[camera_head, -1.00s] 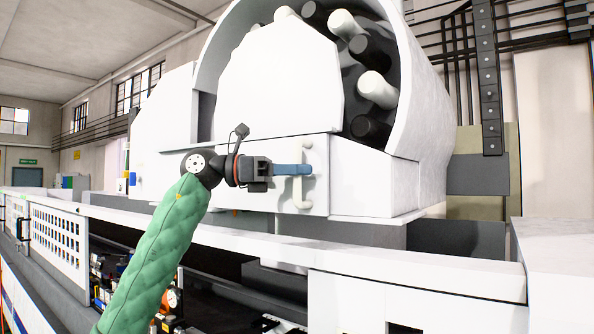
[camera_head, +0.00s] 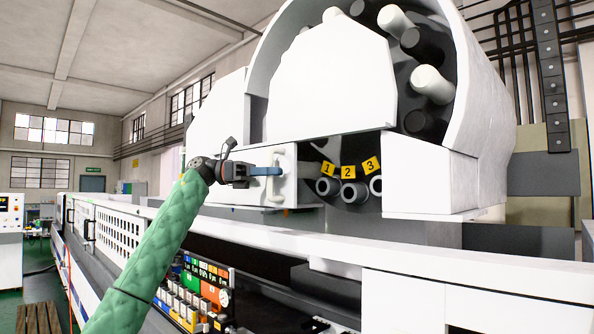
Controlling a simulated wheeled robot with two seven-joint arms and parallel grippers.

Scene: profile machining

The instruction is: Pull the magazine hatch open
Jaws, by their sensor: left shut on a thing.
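The white magazine hatch (camera_head: 240,187) stands slid to the left on the front of the machine's magazine housing. Its pale upright bar handle (camera_head: 277,180) is at the hatch's right end. My left gripper (camera_head: 268,171) is shut on the handle, with its blue fingers around the bar. To the right of the hatch is an opening with yellow labels 1, 2 and 3 (camera_head: 348,172) above round tool sockets (camera_head: 352,192). My right gripper is not in view.
A long white machine ledge (camera_head: 330,245) runs below the hatch. Black and white cylinders (camera_head: 432,84) sit in the drum above. Coloured control boxes (camera_head: 205,285) are under the ledge, near my green-sleeved left arm. Open floor lies at far left.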

